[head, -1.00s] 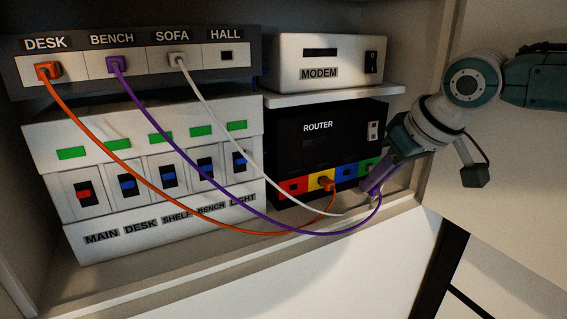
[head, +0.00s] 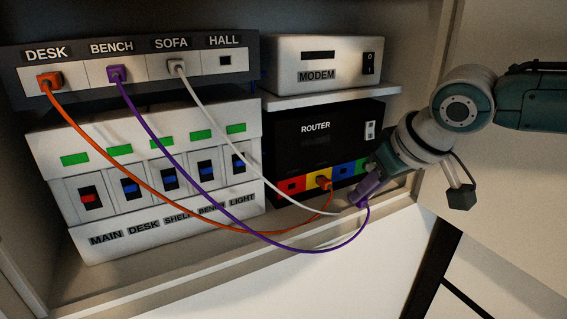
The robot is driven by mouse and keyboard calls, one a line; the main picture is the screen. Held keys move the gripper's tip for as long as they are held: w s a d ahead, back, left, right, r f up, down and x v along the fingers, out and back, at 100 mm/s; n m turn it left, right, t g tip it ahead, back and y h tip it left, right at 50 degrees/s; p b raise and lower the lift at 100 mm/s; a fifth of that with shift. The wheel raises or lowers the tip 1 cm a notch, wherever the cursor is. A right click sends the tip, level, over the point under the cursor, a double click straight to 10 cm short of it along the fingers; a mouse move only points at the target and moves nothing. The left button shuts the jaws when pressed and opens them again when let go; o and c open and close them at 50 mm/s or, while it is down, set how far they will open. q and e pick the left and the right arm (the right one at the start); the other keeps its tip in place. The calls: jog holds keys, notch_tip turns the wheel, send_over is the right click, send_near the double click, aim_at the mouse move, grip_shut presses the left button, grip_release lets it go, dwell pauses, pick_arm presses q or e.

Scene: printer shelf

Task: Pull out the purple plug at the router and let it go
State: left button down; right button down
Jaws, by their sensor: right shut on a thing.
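The purple plug (head: 363,197), on the purple cable (head: 204,192), is at the fingertips of my right gripper (head: 371,183). My right gripper is shut on it, just in front of the lower right of the black router (head: 313,138). The plug appears apart from the router face, with the cable hanging from it in a loop. The router's coloured port row shows red, yellow, blue (head: 343,170) and part of green; the gripper hides its right end. My left gripper is not in view.
An orange plug (head: 323,182) sits in the yellow port. A white cable (head: 228,138) runs from SOFA to beside my right gripper, its lower end hidden. The modem (head: 323,64) stands above the router; the breaker box (head: 150,175) is left. Open space lies in front of the shelf.

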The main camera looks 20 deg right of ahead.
jog(key=shift+s+a+f+p, duration=0.2)
jog(key=shift+s+a+p, duration=0.25)
jog(key=shift+a, duration=0.3)
jog(key=shift+s+a+f+p, duration=0.25)
jog(key=shift+a+p, duration=0.2)
jog(key=shift+a, duration=0.3)
jog(key=shift+s+a+f+p, duration=0.15)
jog(key=shift+s+a+p, duration=0.3)
jog(key=shift+a, duration=0.3)
jog(key=shift+s+a+f+p, duration=0.2)
jog(key=shift+s+a+p, duration=0.1)
jog(key=shift+a, duration=0.3)
jog(key=shift+s+a+f+p, duration=0.15)
jog(key=shift+s+a+p, duration=0.1)
jog(key=shift+a, duration=0.35)
jog(key=shift+s+a+f+p, duration=0.2)
jog(key=shift+s+a, duration=0.1)
jog(key=shift+a, duration=0.3)
jog(key=shift+s+a+f+p, duration=0.15)
jog(key=shift+s+a, duration=0.15)
jog(key=shift+a, duration=0.3)
jog(key=s+a+f, duration=0.2)
jog(key=s+a, duration=0.1)
jog(key=a, duration=0.4)
jog(key=shift+s+p, duration=0.25)
jog(key=shift+p, duration=0.2)
